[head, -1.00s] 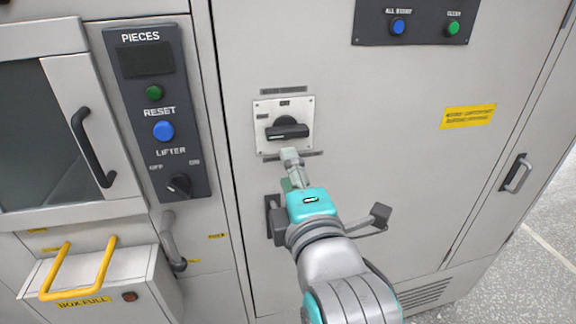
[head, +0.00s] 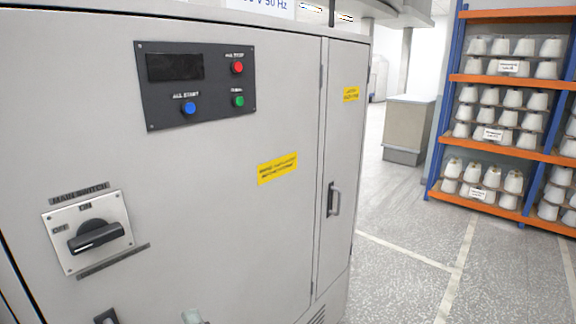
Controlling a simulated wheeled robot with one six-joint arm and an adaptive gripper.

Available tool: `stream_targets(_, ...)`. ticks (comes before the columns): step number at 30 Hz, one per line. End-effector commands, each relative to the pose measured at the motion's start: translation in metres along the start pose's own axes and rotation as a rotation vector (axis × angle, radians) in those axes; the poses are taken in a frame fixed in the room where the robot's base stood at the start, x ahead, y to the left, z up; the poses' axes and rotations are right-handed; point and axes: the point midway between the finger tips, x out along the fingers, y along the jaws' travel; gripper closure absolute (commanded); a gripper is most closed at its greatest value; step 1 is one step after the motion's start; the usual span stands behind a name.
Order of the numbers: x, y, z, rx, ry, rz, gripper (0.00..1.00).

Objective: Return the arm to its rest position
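Only the pale grey-green tip of my gripper (head: 193,317) shows, at the bottom edge of the head view, below and to the right of the main switch. The rest of my arm is out of the picture, and I cannot tell whether the fingers are open or shut. The main switch (head: 95,236) is a black rotary knob on a pale square plate at the lower left of the grey cabinet. Its handle lies roughly sideways. The tip appears apart from the knob.
The grey cabinet (head: 215,215) fills the left half. A dark panel (head: 215,108) with a display and red, blue and green buttons is on it. A cabinet door handle (head: 334,199) sticks out. Open speckled floor (head: 400,255) lies right, before a rack (head: 500,80) of white bobbins.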

Motion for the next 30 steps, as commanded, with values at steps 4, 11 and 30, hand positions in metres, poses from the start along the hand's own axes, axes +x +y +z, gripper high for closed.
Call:
stream_targets(4,-0.025,-0.039,0.045,0.122,-0.076,-0.002,0.54)
stream_targets(11,-0.075,-0.089,0.1,0.312,-0.179,0.023,0.54)
stream_targets(30,-0.262,-0.191,0.174,0.816,-0.44,0.179,0.54)
